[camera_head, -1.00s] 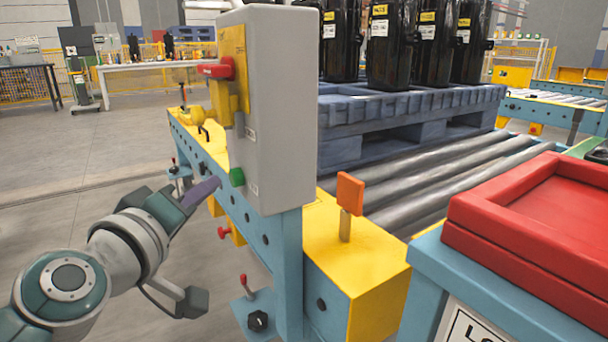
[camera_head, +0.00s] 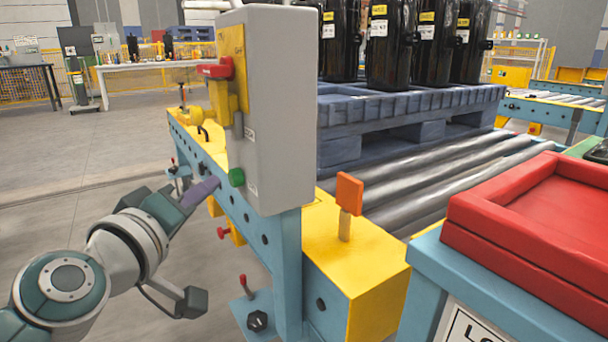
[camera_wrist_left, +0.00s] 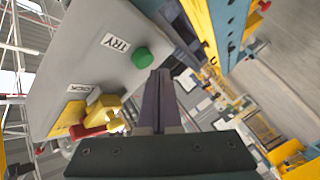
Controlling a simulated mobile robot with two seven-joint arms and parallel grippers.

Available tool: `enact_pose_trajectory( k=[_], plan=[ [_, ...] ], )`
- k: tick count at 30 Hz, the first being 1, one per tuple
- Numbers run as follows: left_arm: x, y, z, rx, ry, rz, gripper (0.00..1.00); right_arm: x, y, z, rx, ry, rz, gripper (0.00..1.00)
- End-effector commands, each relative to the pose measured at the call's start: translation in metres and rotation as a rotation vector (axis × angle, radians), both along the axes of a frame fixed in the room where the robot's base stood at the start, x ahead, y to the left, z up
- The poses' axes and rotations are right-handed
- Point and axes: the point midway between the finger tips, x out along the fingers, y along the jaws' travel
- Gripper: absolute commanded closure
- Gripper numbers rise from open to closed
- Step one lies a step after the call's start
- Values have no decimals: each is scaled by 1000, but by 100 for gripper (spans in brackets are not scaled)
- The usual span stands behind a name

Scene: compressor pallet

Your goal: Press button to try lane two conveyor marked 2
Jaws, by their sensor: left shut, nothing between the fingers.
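A green round button (camera_head: 237,177) sticks out low on the face of a grey control box (camera_head: 285,110). In the left wrist view the button (camera_wrist_left: 142,57) is beside a label reading TRY (camera_wrist_left: 115,43). No number 2 can be read. My left gripper (camera_head: 214,184) is shut and empty, its dark fingers pointing at the box from the left, just short of the button in the head view. In the left wrist view its fingertips (camera_wrist_left: 160,72) appear just beside and below the button; whether they touch it cannot be told. My right gripper is out of view.
A red handle (camera_head: 215,70) on a yellow lockout piece juts from the box above the button. The box stands by a roller conveyor (camera_head: 450,165) bearing a blue pallet (camera_head: 340,115) with black compressors. An orange reflector (camera_head: 350,193) and red tray (camera_head: 490,240) are at right.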

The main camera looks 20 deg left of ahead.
Motion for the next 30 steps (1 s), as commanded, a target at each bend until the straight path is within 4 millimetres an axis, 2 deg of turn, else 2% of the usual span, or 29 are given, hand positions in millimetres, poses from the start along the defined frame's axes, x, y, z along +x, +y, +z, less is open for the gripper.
enact_pose_trajectory(
  k=[30],
  plan=[
    [9, -8, 0, -1, 1, -1, 100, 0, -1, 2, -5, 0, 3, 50]
  ],
)
